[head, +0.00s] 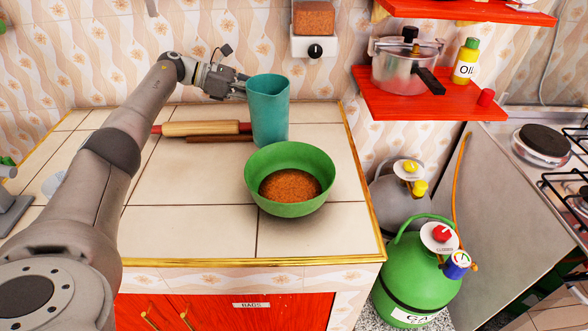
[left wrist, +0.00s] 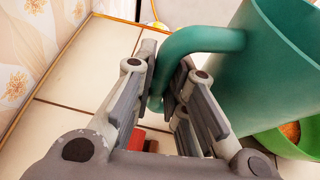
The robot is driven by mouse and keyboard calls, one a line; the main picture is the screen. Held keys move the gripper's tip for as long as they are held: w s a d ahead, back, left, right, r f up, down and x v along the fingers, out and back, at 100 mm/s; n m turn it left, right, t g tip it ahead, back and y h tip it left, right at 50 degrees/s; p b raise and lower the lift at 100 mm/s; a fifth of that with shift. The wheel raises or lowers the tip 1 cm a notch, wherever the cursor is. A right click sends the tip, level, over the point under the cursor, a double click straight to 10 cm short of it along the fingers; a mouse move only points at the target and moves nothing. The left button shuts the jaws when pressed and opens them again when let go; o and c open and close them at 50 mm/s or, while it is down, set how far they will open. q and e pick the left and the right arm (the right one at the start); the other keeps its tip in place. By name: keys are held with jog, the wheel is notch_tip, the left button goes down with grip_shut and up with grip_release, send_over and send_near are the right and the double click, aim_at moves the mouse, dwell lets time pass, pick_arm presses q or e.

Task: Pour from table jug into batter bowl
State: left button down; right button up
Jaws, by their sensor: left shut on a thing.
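The teal jug (head: 269,112) stands upright, or nearly so, at the back right of the tiled counter, just behind the bowl. The green batter bowl (head: 290,208) sits on the counter near its right side, with brown grainy contents (head: 290,185) inside. My left gripper (head: 240,88) reaches in from the left and is shut on the jug's handle. In the left wrist view the handle (left wrist: 205,40) passes between the fingers (left wrist: 160,100), and part of the bowl (left wrist: 285,142) shows beyond the jug. Whether the jug's base touches the counter is unclear. My right gripper is not in view.
A rolling pin (head: 200,128) lies left of the jug. A red shelf (head: 415,97) with a pressure cooker (head: 405,66) is at the right, above gas cylinders (head: 418,270). A dispenser (head: 314,30) hangs on the wall.

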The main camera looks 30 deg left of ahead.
pick_arm(q)
notch_tip(320, 180, down, 3)
jog(key=shift+r, duration=0.2)
jog(key=shift+f, duration=0.3)
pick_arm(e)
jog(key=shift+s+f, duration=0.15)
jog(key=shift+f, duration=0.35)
pick_arm(q)
jog(key=shift+r, duration=0.15)
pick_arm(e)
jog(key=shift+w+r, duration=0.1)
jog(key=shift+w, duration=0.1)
